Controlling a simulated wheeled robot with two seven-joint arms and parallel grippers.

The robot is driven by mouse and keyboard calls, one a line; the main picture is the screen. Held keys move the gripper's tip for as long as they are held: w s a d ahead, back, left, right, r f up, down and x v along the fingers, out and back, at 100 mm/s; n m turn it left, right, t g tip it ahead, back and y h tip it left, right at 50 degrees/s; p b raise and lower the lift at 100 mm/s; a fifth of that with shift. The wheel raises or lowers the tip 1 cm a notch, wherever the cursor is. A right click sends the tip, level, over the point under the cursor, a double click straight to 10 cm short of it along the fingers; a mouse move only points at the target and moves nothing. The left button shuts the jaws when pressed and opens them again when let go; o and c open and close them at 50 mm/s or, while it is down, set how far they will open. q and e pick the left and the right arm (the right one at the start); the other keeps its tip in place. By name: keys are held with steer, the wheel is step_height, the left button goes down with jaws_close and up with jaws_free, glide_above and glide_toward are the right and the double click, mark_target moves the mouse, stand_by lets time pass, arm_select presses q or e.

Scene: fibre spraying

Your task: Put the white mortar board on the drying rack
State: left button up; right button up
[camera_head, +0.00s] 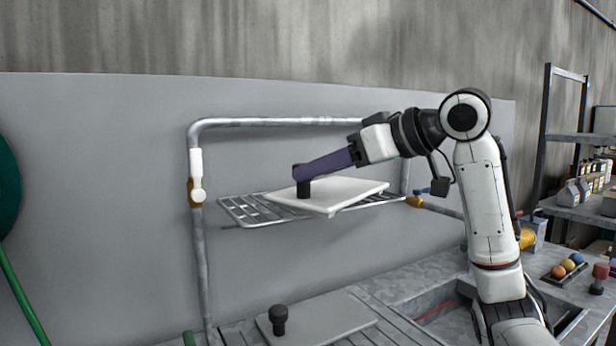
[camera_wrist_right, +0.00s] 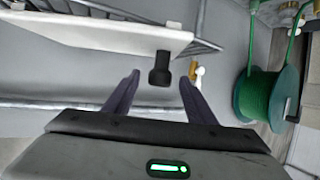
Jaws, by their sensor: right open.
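The white mortar board (camera_head: 345,190) lies on the wire drying rack (camera_head: 245,212), turned askew, with a front corner over the rack's front edge. Its black knob handle (camera_head: 304,188) stands up near its left end. The wrist view shows the board (camera_wrist_right: 90,32) and the knob (camera_wrist_right: 160,68) too. My right gripper (camera_head: 305,172) is at the knob, its purple fingers spread. In the right wrist view the open fingers (camera_wrist_right: 158,92) have the knob between and just beyond their tips, with gaps on both sides. My left gripper is not in view.
A grey pipe frame (camera_head: 270,122) with valves surrounds the rack. Below is a grey board (camera_head: 335,317) with a black knob (camera_head: 278,318) on the bench. A green hose reel (camera_wrist_right: 265,98) hangs at the side. Shelves (camera_head: 575,140) and coloured balls (camera_head: 568,265) are at right.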

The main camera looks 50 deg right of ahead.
steer(key=v, duration=0.7)
steer(key=shift+s+b, duration=0.35)
steer(key=shift+s, duration=0.05)
steer(key=shift+r, duration=0.1)
